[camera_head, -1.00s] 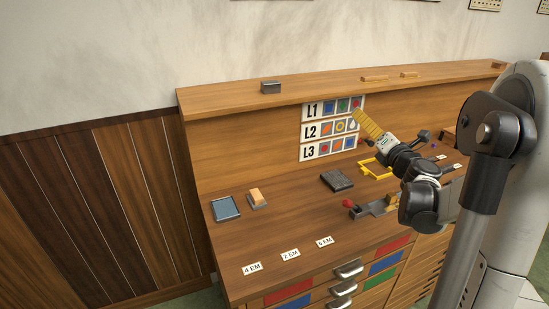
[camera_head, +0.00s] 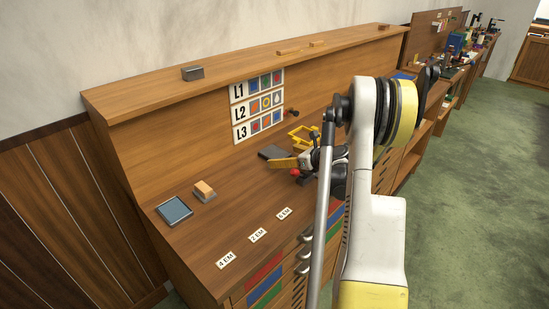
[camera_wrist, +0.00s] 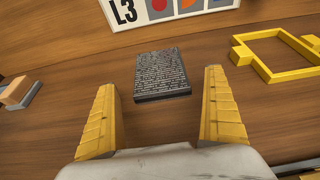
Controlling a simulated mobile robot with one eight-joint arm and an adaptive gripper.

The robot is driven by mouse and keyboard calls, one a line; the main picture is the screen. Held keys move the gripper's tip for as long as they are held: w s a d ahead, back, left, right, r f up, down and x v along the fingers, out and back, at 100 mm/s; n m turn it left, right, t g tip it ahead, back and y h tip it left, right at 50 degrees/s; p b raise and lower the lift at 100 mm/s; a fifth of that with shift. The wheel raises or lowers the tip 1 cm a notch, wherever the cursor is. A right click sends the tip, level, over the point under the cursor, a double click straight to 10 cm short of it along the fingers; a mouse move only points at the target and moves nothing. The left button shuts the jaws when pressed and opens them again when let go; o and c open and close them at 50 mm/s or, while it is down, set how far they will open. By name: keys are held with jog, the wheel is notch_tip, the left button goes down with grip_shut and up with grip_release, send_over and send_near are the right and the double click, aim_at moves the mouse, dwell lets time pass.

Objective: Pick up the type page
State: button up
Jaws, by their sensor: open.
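The type page (camera_wrist: 161,73) is a dark grey slab with rows of raised type. It lies flat on the wooden bench top in the wrist view, and its edge shows beside my gripper in the head view (camera_head: 271,152). My gripper (camera_wrist: 164,82) has two yellow ridged fingers, spread wide and empty. In the wrist view the page lies ahead between the fingers and is apart from both. In the head view my gripper (camera_head: 287,163) is low over the bench, and my arm hides part of the area.
A yellow frame (camera_wrist: 272,52) lies right of the page. A wooden block (camera_head: 204,190) and a blue-grey pad (camera_head: 174,211) lie at the left. The L1–L3 chart (camera_head: 258,106) is on the back panel. Bench top between page and EM labels (camera_head: 257,235) is clear.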

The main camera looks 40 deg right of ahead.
aim_at(277, 154)
jog(key=b+x, duration=0.1)
jog(key=x, duration=0.3)
jog(key=shift+w+b, duration=0.3)
jog(key=shift+b, duration=0.05)
jog(key=shift+r, duration=0.1)
jog(key=shift+c, duration=0.3)
jog(key=c, duration=1.4)
jog(key=shift+c, duration=0.3)
jog(key=shift+r, duration=0.1)
